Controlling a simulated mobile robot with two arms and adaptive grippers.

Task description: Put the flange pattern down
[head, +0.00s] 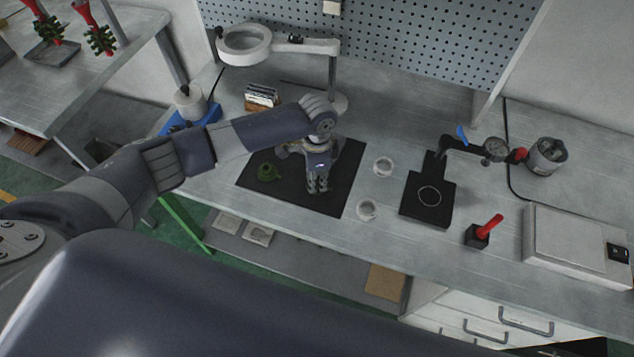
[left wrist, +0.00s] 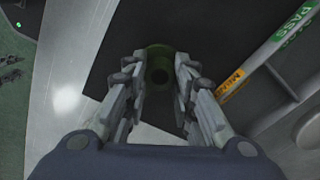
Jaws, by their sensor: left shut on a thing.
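My left gripper (head: 317,190) points down over the dark mat (head: 342,172) on the bench. In the left wrist view its fingers (left wrist: 160,88) are shut on the flange pattern (left wrist: 158,52), a dark green round piece with a hole, against the dark mat. The gripper hides most of this piece in the head view, and I cannot tell whether it touches the mat. Another green piece (head: 268,172) lies on the mat to the left of the gripper. My right gripper does not show.
Two small clear round dishes (head: 383,166) (head: 367,210) stand right of the mat. A black stand (head: 428,205) with a ring is farther right. A magnifier lamp (head: 245,44) stands behind my left arm. The mat's front right part is free.

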